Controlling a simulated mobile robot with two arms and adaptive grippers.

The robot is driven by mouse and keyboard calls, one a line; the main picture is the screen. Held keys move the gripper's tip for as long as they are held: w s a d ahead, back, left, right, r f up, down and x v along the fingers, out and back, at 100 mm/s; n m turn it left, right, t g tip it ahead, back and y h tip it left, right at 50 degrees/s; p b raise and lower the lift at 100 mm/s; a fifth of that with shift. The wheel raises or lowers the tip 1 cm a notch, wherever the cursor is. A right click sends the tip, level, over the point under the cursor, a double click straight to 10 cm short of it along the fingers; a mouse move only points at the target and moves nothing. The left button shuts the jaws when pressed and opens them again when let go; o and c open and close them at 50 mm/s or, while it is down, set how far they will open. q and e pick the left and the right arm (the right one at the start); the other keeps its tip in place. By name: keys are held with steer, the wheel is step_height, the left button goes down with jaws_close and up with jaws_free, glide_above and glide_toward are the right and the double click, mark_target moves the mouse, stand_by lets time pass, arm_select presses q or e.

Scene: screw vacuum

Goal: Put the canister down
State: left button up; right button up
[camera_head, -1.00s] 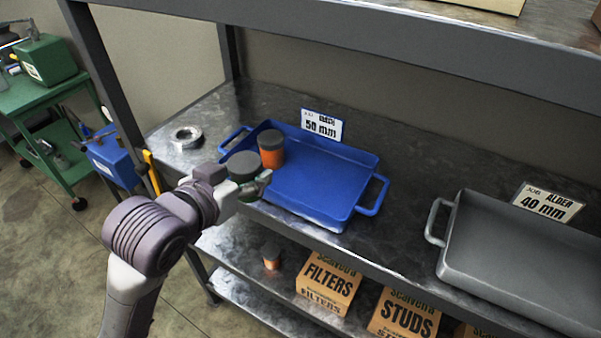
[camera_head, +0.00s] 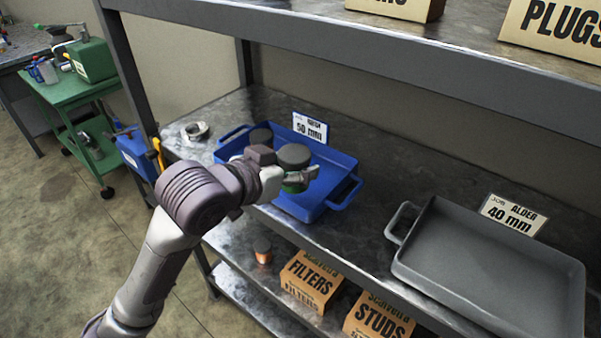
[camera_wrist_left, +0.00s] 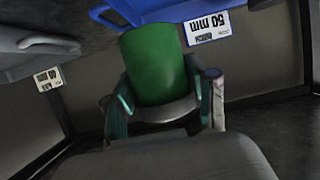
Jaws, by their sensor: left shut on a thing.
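A green canister with a dark lid (camera_head: 294,156) is in my left gripper (camera_head: 300,181), which is shut around its body. The left wrist view shows the green body (camera_wrist_left: 155,62) between the two fingers (camera_wrist_left: 165,100). The 50 mm card (camera_head: 310,127) stands behind the tray. My right gripper is out of view.
A grey tray (camera_head: 490,265) with a 40 mm card (camera_head: 513,215) stands to the right. A metal ring (camera_head: 195,131) lies left of the blue tray. An upper shelf (camera_head: 330,30) overhangs.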

arm_select(q)
steer(key=w+f, duration=0.1)
steer(key=w, duration=0.1)
steer(key=w+f, duration=0.1)
steer(key=w, duration=0.1)
steer(key=w+f+p, duration=0.1)
steer(key=w+f, duration=0.1)
steer(key=w, duration=0.1)
steer(key=shift+w+d, duration=0.1)
steer(key=shift+d, duration=0.25)
steer(key=shift+w+d+f, duration=0.1)
steer(key=shift+w+f, duration=0.15)
steer(key=shift+w, duration=0.05)
steer(key=shift+w+f, duration=0.1)
steer(key=shift+f, duration=0.15)
step_height(320, 180, down, 3)
steer(key=shift+f+p, duration=0.15)
steer(key=shift+p, duration=0.55)
steer(key=shift+f, duration=0.25)
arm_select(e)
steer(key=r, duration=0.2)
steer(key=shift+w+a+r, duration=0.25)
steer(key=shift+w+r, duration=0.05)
